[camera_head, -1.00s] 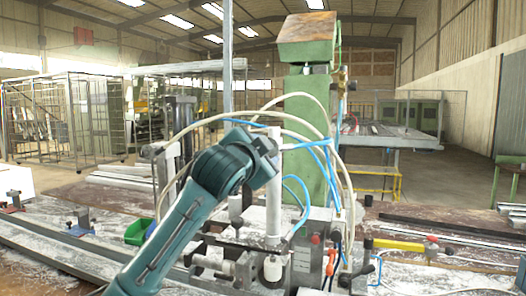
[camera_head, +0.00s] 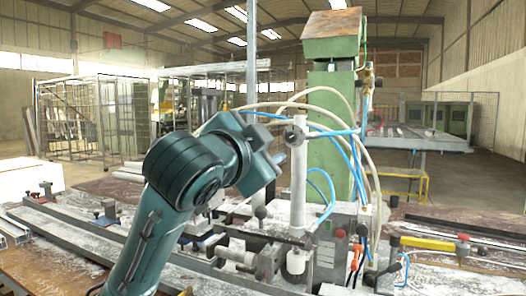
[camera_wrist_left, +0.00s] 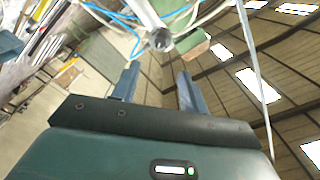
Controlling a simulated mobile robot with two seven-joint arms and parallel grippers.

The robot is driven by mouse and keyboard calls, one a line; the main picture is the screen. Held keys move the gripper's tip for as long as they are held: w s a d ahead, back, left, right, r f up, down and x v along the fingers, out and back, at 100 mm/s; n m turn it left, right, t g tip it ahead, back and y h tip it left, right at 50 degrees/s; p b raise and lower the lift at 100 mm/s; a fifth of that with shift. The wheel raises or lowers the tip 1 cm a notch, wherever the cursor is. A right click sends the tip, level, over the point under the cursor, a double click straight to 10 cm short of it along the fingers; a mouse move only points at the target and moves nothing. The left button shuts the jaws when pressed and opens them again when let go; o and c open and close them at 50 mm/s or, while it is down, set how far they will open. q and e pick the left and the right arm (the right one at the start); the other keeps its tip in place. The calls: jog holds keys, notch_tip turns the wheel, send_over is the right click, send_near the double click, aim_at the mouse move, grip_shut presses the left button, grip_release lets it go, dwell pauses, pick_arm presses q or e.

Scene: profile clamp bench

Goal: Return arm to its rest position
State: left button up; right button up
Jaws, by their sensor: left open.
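My left arm (camera_head: 185,175) comes in from the lower left in the head view, bent at a teal joint. Its gripper cannot be made out clearly there, with the wrist end in front of the machine. In the left wrist view my left gripper (camera_wrist_left: 157,88) shows two blue-grey fingers set apart, with nothing between them. The view is tilted, with the roof at the right. A grey round cylinder end (camera_wrist_left: 160,40) shows beyond the fingertips; whether it is near them I cannot tell. My right gripper is in neither view.
A green machine column (camera_head: 333,120) stands behind the clamp bench, with a white vertical cylinder (camera_head: 298,175) and looping blue and white hoses beside my wrist. Long metal profiles (camera_head: 75,240) lie on the bench at left. A yellow-handled clamp (camera_head: 428,243) is at right. The air above the bench at left is clear.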

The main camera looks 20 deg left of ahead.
pick_arm(q)
jog(key=shift+s, duration=0.15)
dwell(0.3)
jog(key=s+f+n+g, duration=0.2)
jog(key=f+g, duration=0.2)
jog(key=f, duration=1.2)
jog(key=s+f+n+g, duration=0.1)
jog(key=f+n+g, duration=0.15)
jog(key=f, duration=1.45)
jog(key=s+a+f+n+g, duration=0.3)
jog(key=s+f+g, duration=0.5)
jog(key=s+f, duration=1.35)
jog(key=w+d+f+t+h, duration=0.2)
jog(key=w+d+f+t, duration=0.2)
jog(key=d+f+t, duration=0.2)
jog(key=shift+w+d+f+t+h, duration=0.15)
jog(key=shift+w+d+t+h, duration=0.25)
jog(key=shift+d, duration=0.2)
